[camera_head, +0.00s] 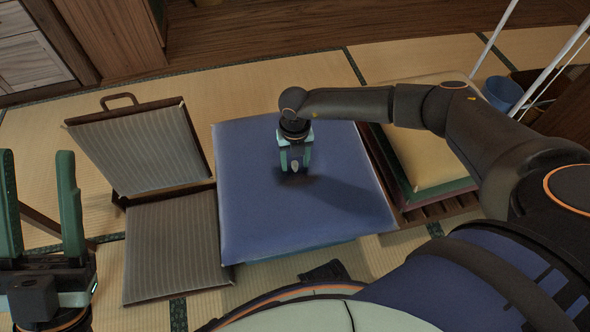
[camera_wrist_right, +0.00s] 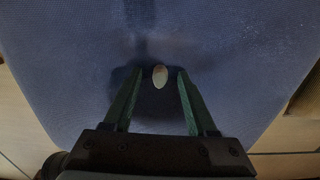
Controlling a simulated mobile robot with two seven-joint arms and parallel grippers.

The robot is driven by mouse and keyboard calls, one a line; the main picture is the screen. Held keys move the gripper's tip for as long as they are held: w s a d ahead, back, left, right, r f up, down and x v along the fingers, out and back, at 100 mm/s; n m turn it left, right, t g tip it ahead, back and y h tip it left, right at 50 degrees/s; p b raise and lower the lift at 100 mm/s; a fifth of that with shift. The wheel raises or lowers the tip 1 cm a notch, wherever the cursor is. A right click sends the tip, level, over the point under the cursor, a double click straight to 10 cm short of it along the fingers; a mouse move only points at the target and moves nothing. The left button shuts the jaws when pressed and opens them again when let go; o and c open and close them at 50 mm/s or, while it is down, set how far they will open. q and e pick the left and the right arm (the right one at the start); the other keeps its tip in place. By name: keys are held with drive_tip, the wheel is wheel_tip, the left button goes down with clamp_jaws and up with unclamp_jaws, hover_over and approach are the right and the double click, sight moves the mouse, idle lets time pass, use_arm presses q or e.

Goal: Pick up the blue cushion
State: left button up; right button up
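The blue cushion (camera_head: 335,190) lies flat in the middle of the head view, and fills most of the right wrist view (camera_wrist_right: 235,60). My right gripper (camera_head: 294,166) points down over the middle of the cushion and casts a shadow on it. In the right wrist view its two green fingers (camera_wrist_right: 159,73) are apart, with a small pale oval (camera_wrist_right: 160,77) between them. I cannot tell whether the fingertips touch the cushion. My left gripper (camera_head: 37,158) is open and empty at the left edge, away from the cushion.
A striped floor chair (camera_head: 170,250) with a raised back stands left of the cushion. A yellow cushion (camera_head: 425,150) lies on a stack at the right. A blue bucket (camera_head: 503,92) and white poles (camera_head: 548,75) stand at the upper right. Tatami (camera_head: 250,95) behind is clear.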

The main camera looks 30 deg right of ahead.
clamp_jaws()
drive_tip(key=shift+w+r, duration=0.1)
idle(1.2)
